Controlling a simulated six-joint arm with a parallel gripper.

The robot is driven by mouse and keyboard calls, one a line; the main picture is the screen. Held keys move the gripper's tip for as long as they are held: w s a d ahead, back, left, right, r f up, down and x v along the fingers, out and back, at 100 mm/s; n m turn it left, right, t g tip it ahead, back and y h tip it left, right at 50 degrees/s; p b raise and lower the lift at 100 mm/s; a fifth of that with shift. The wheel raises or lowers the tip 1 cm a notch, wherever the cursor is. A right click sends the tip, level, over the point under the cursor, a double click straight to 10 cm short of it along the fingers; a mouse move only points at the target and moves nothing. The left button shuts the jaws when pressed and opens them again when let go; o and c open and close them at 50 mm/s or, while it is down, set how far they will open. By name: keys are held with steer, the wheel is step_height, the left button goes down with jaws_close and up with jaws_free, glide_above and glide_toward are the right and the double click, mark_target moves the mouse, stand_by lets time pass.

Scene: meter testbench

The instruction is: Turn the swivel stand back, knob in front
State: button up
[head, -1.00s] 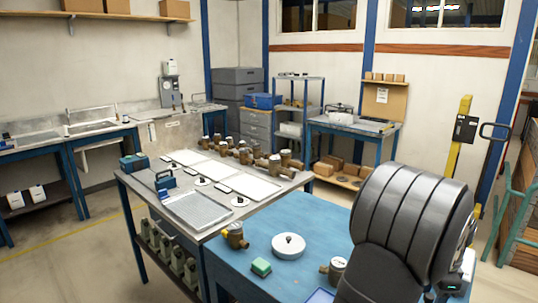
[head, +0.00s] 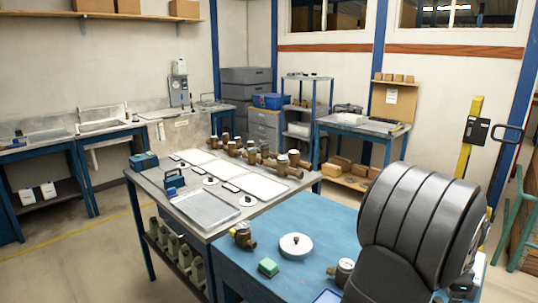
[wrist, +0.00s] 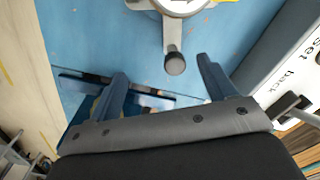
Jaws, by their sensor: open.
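In the wrist view, the swivel stand (wrist: 178,8) shows only in part at the top edge, as a round pale body on the blue table. A short grey arm with a dark round knob (wrist: 175,64) points from it toward me. My gripper (wrist: 162,66) is open, with one blue finger on each side of the knob in the picture. I see no contact, and the height between fingers and knob is hard to tell. In the head view my own arm hides the gripper, and I cannot make out the stand for certain.
A white "Set back" panel (wrist: 304,70) stands close right of my gripper. A dark bar (wrist: 150,94) lies left.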

step_height(320, 180, up, 4)
steer(key=shift+r, duration=0.25)
stand_by(0.5)
steer(key=m, duration=0.2)
steer(key=w+r+m, duration=0.1)
steer(key=m, duration=0.1)
steer(key=r+m, duration=0.1)
steer(key=m, duration=0.1)
steer(key=shift+w+d+r+m, duration=0.2)
steer(key=shift+w+d+m, duration=0.1)
steer(key=shift+d+m, duration=0.1)
steer(key=shift+f, duration=2.85)
steer(key=shift+f, duration=0.1)
steer(key=shift+f, duration=1.05)
